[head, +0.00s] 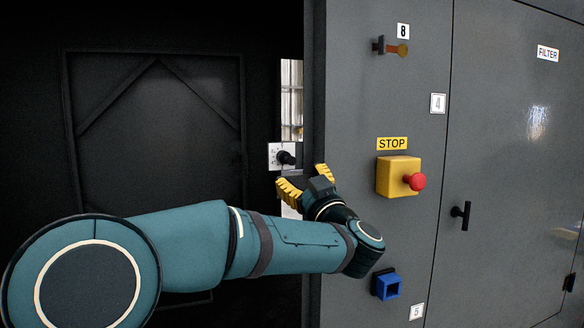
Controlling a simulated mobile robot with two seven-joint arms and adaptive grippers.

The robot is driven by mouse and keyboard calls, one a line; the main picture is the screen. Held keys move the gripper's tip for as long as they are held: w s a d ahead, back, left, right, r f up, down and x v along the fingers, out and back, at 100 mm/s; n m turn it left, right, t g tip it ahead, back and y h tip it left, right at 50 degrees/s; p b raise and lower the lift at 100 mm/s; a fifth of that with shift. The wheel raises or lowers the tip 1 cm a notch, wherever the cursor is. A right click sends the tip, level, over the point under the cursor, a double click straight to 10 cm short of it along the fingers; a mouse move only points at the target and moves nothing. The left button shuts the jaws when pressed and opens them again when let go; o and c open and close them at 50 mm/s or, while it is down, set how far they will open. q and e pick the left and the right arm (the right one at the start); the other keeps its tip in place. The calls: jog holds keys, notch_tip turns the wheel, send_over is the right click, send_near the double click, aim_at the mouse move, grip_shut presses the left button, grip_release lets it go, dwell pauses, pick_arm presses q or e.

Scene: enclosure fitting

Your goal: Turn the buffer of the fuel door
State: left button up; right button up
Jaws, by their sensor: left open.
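A short black round piece (286,157), which looks like the buffer, sticks out from a white plate (273,152) beside the cabinet's left edge. No label on it can be read. A large dark door or panel (150,150) with a raised frame is at the left; I cannot tell whether it is the fuel door. My left gripper (302,180) has yellow ridged fingers, spread open. In the picture it is just below the black piece, with a small gap between them, and nothing shows between its fingers. My right gripper is not in view.
The grey cabinet at the right carries a yellow STOP box (393,177) with a red button, a blue square fitting (388,285), a small lever (392,47) under label 8, and a black handle (461,214) on the FILTER door (510,140). A bright narrow gap (292,100) shows above the plate.

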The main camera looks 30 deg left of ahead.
pick_arm(q)
jog(key=shift+v, duration=1.55)
jog(key=w+d+f+m+t+h, duration=0.25)
jog(key=w+f+m+h, duration=0.2)
jog(key=f, duration=0.55)
jog(key=w+d+f+m+t+h, duration=0.2)
jog(key=w+d+f+m+h, duration=0.3)
jog(key=f, duration=0.4)
jog(key=s+d+f+m+g+h, duration=0.25)
jog(key=f+h, duration=0.45)
jog(key=f, duration=1)
jog(key=s+d+f+g+h, duration=0.2)
jog(key=s+f+g, duration=0.3)
jog(key=s+f, duration=0.5)
jog(key=s+d+f+g+h, duration=0.3)
jog(key=s+d+f+g, duration=0.2)
jog(key=s+f, duration=0.5)
notch_tip(320, 180, down, 4)
jog(key=shift+f+m, duration=0.1)
jog(key=shift+m, duration=0.3)
jog(key=s+f+g, duration=0.1)
jog(key=s, duration=0.1)
jog(key=s+d+g, duration=0.1)
jog(key=s, duration=0.1)
jog(key=s+f+h, duration=0.1)
jog(key=s, duration=0.2)
jog(key=shift+s+d+f+g, duration=0.1)
jog(key=shift+d+f+g, duration=0.1)
jog(key=shift+f+g, duration=0.15)
jog(key=shift+c, duration=0.3)
